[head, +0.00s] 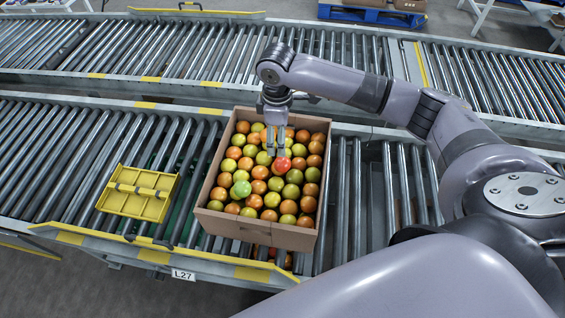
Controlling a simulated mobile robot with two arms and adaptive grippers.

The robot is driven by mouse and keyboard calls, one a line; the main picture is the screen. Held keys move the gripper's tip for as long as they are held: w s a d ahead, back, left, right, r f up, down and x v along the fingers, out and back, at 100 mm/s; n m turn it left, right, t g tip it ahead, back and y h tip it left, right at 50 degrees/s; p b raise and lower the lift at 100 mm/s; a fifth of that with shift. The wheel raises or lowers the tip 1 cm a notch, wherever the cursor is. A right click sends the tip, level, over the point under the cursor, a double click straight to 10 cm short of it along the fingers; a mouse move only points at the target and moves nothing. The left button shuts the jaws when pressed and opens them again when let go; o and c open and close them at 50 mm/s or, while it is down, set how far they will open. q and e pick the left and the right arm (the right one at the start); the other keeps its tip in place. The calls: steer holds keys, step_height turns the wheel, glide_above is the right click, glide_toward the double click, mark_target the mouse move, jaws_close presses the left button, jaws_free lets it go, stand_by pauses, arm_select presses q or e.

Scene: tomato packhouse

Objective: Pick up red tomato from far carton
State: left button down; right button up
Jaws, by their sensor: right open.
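A cardboard carton (262,233) full of orange, yellow and green tomatoes stands on the near roller conveyor. A bright red tomato (281,166) lies right of the carton's middle, among the others. A pale green tomato (241,189) stands out at the left of the carton. My right gripper (276,153) points down over the carton, its fingers open just behind the red tomato. I cannot tell whether a fingertip touches it. My left gripper is not in view.
A yellow bracket (138,194) sits on the rollers left of the carton. A second roller conveyor (200,55) runs behind. Rollers right of the carton are bare.

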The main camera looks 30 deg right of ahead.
mark_target(281, 159)
step_height(281, 159, down, 7)
steer(key=shift+w, duration=0.15)
steer(key=shift+s+d+f, duration=0.15)
steer(key=shift+f, duration=1.2)
steer(key=shift+s+d+f, duration=0.1)
steer(key=shift+d+f, duration=0.05)
steer(key=shift+f, duration=1.2)
steer(key=shift+c, duration=0.2)
steer(key=c, duration=0.9)
steer(key=shift+o, duration=0.2)
steer(key=shift+r, duration=0.15)
